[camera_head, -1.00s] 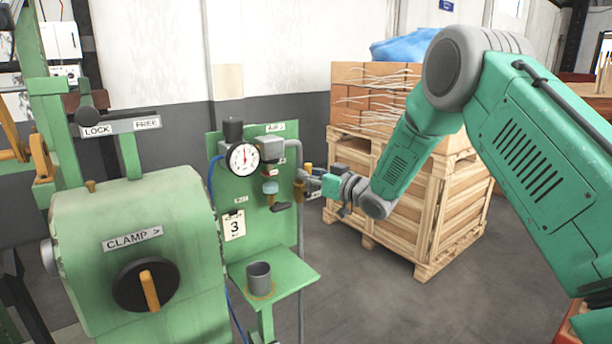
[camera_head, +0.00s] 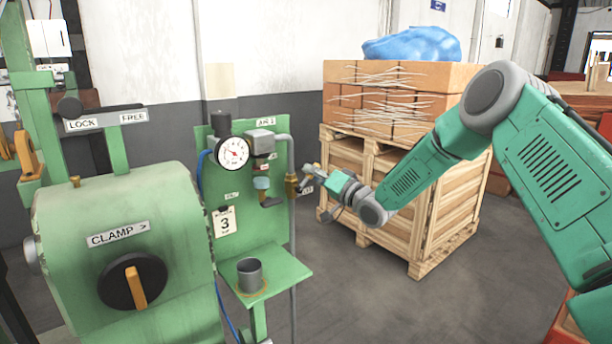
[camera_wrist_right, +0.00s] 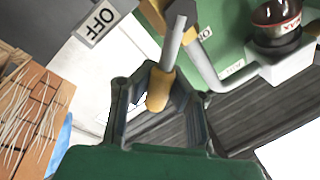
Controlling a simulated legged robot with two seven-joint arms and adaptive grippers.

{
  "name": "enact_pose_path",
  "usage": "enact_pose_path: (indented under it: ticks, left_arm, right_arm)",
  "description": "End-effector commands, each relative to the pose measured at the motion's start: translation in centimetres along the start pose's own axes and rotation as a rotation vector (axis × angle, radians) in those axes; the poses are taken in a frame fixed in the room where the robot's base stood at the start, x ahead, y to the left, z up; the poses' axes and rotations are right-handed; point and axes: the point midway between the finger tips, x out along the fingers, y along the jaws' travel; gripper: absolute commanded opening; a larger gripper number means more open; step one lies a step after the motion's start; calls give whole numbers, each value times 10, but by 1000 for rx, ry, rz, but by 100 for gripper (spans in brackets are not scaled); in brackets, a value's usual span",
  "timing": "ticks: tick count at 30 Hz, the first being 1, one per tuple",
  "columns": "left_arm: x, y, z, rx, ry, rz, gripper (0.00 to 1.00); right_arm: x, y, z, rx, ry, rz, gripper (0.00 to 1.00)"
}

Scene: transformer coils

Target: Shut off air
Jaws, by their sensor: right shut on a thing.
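The air panel (camera_head: 266,228) is green, with a round pressure gauge (camera_head: 232,152) and a grey pipe (camera_head: 292,228). A brass valve (camera_head: 291,185) sits on the pipe at the panel's right edge. My right gripper (camera_head: 319,176) is just right of this valve. In the right wrist view, my right gripper (camera_wrist_right: 160,90) is shut around the yellow grip of the valve lever (camera_wrist_right: 160,91). The lever's grey shaft runs up from the grip. A white OFF label (camera_wrist_right: 103,20) is up and left of the lever. My left gripper is not in view.
A green machine (camera_head: 125,225) with a CLAMP knob (camera_head: 133,282) stands at the left. A grey cup (camera_head: 250,274) is on the small green shelf (camera_head: 285,272). A wooden crate (camera_head: 440,225) with bricks stands behind my right arm. Open floor lies in front.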

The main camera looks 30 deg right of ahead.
Motion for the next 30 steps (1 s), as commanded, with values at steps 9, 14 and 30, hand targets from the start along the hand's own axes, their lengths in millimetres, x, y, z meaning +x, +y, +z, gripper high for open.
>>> enact_pose_path:
  ticks: [9, 14, 30]
  left_arm:
    - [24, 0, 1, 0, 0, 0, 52]
    - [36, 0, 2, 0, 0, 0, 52]
    - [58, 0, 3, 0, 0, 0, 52]
  right_arm:
    - [-9, 27, 11, 295, 48, 19, 0]
    - [-10, 35, 14, 429, 75, 19, 0]
    - [-12, 46, 22, 694, 129, 22, 0]
